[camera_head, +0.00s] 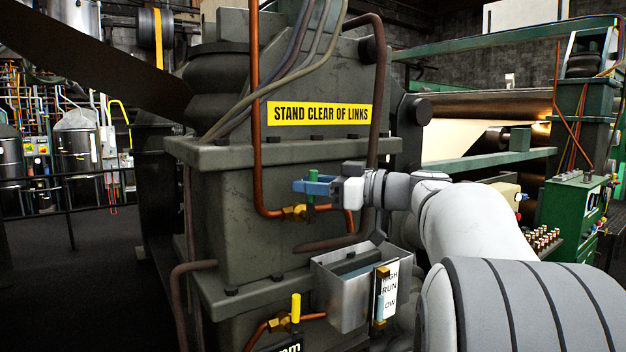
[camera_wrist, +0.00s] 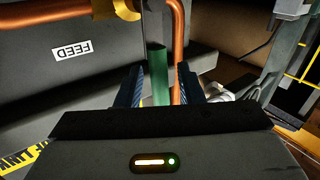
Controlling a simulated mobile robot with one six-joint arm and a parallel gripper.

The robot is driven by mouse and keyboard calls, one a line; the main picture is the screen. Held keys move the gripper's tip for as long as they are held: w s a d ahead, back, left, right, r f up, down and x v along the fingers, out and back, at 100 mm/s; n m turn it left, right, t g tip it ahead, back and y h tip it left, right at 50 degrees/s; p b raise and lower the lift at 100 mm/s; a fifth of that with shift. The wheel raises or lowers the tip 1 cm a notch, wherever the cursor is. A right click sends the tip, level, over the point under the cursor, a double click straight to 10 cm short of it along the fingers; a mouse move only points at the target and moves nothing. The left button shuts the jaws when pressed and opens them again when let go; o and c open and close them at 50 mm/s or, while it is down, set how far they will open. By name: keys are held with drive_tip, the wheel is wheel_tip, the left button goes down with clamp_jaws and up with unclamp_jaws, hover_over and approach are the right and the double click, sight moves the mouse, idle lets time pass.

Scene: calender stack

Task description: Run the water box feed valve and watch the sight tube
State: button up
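The feed valve has a green handle (camera_head: 312,202) and a brass body (camera_head: 293,213) on a copper pipe. In the wrist view the green handle (camera_wrist: 158,75) stands between my two blue fingers, with a gap on each side. My gripper (camera_head: 311,187) is open around it; the wrist view also shows my gripper (camera_wrist: 162,86). A FEED label (camera_wrist: 72,50) appears upside down there. The grey metal water box (camera_head: 340,302) sits below my gripper. The sight tube (camera_head: 379,298) is on its right front, beside a HIGH/RUN/LOW plate (camera_head: 391,289). The water level is too small to read.
A second valve with a yellow handle (camera_head: 295,307) is below, left of the water box. A yellow STAND CLEAR OF LINKS sign (camera_head: 320,113) is on the dark machine frame. Copper pipes and hoses run close around my gripper. A green control cabinet (camera_head: 567,215) stands at right.

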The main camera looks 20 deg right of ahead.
drive_tip(key=shift+c, duration=0.5)
clamp_jaws()
